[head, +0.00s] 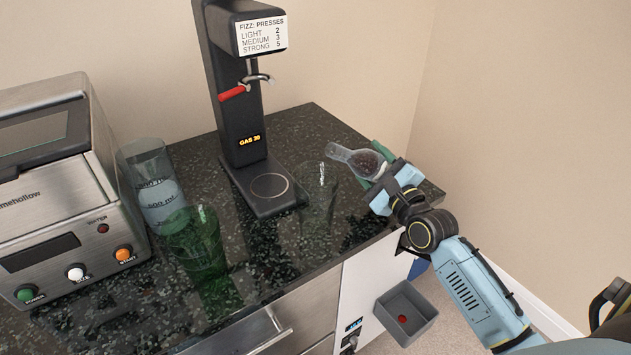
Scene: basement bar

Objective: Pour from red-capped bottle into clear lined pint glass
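My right gripper (393,183) reaches in from the right and appears shut around a clear bottle (352,157). The bottle is tipped almost onto its side, its narrow neck pointing left and slightly up. A dark patch shows in its body, and the gripper hides its base end. No cap shows on its mouth. A clear glass (318,200) stands upright on the counter below and left of the mouth; I cannot make out a line on it. Clear glassware (157,188) with "500 ml" markings stands beside the machine at left. No stream is visible. My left gripper is out of view.
A green glass (197,245) stands near the counter's front. The black fizz dispenser (238,110) rises behind, and a steel machine (65,200) fills the left. A grey bin (405,312) holding a small red object hangs below the counter (290,240) edge. A drawer (245,335) protrudes below.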

